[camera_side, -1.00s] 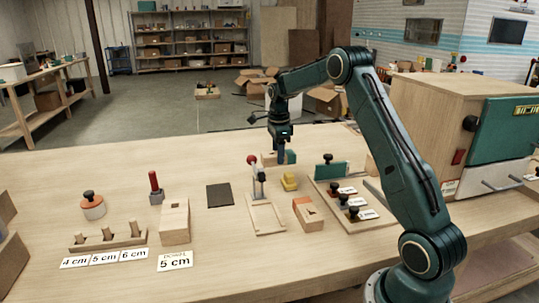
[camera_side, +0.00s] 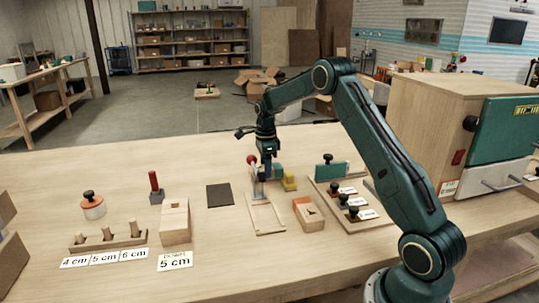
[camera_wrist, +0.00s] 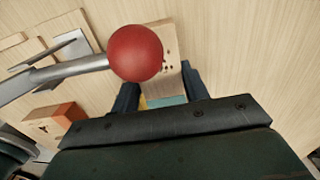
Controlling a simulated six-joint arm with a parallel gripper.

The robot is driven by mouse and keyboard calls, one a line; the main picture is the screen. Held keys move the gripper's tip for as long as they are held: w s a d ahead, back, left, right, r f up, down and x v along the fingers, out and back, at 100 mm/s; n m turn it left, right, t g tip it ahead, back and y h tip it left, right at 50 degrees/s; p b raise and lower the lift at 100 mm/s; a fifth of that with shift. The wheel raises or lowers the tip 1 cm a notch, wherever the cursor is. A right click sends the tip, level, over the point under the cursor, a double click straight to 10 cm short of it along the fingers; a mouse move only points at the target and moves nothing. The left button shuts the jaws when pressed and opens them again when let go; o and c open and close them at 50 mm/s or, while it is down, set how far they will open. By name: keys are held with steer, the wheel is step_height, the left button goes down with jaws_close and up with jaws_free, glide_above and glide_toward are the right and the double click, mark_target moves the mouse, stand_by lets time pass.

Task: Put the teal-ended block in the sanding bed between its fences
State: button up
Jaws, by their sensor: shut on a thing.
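My gripper (camera_side: 267,173) is shut on the teal-ended block (camera_side: 278,170), behind the red-knobbed clamp. In the wrist view the block's bare wooden part (camera_wrist: 175,42) extends beyond my fingers (camera_wrist: 161,92), and a strip of teal shows between them. The side view hides most of the block, and I cannot tell its height above the table. A pale wooden bed with raised side strips (camera_side: 252,215), seemingly the sanding bed, lies nearer the side camera and looks empty. The clamp's red ball (camera_wrist: 135,53) covers part of the block in the wrist view.
The clamp (camera_side: 253,163) stands at the bed's far end, close to my gripper. A yellow piece (camera_side: 290,182) and an orange-topped block (camera_side: 308,214) are to the right. A dark flat pad (camera_side: 219,196) lies left. A board with several knobbed pieces (camera_side: 336,207) stands further right.

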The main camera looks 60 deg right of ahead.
steer(key=shift+s+f, duration=0.1)
steer(key=shift+f, duration=0.45)
steer(key=shift+f, duration=0.1)
steer(key=o, duration=1)
steer(key=shift+d, duration=0.1)
steer(key=shift+o, duration=0.2)
step_height(320, 180, up, 12)
